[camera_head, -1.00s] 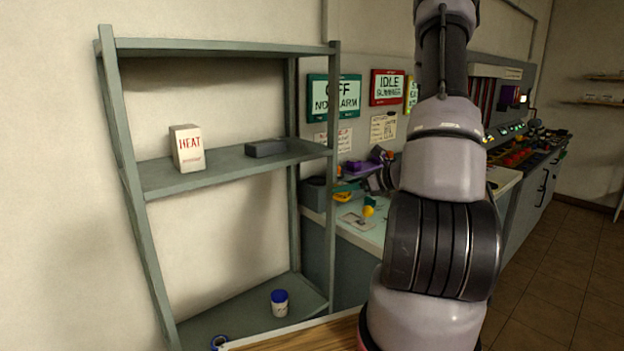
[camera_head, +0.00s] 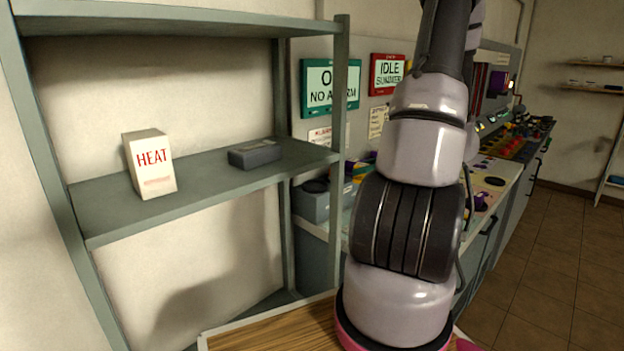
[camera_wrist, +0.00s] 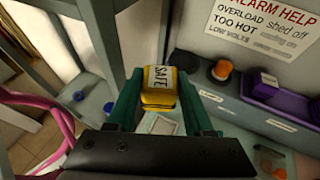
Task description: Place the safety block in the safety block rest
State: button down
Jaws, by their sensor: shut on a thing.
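The safety block (camera_wrist: 159,87) is yellow with a pale top label reading SAFE. In the wrist view it sits between the two teal fingers of my gripper (camera_wrist: 160,96), which is shut on it. Below it, a pale plate (camera_wrist: 160,124) lies on the bench, partly hidden by the block and fingers. I cannot tell whether the block touches anything below. No part is clearly marked as the safety block rest. A dark grey low box (camera_head: 255,154) on the middle shelf has a small label on top; I cannot tell if it is the rest.
A grey shelf unit (camera_head: 210,182) stands left, its front post close to my arm. A white HEAT box (camera_head: 150,163) stands on it. A wooden top (camera_head: 270,328) is in front.

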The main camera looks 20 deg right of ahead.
jog(key=w+a, duration=0.2)
jog(key=w, duration=0.3)
jog(key=w+a+f, duration=0.1)
jog(key=w+a, duration=0.1)
jog(key=w, duration=0.4)
jog(key=w+a+f, duration=0.1)
jog(key=w+a, duration=0.1)
jog(key=w, duration=0.3)
jog(key=shift+w, duration=0.35)
jog(key=shift+w+a+f, duration=0.1)
jog(key=shift+f, duration=1.2)
jog(key=shift+w+a+f, duration=0.1)
jog(key=shift+f, duration=1.15)
jog(key=shift+f, duration=0.1)
jog(key=shift+c, duration=1.4)
grip_release()
jog(key=shift+d, duration=0.1)
jog(key=v, duration=1.2)
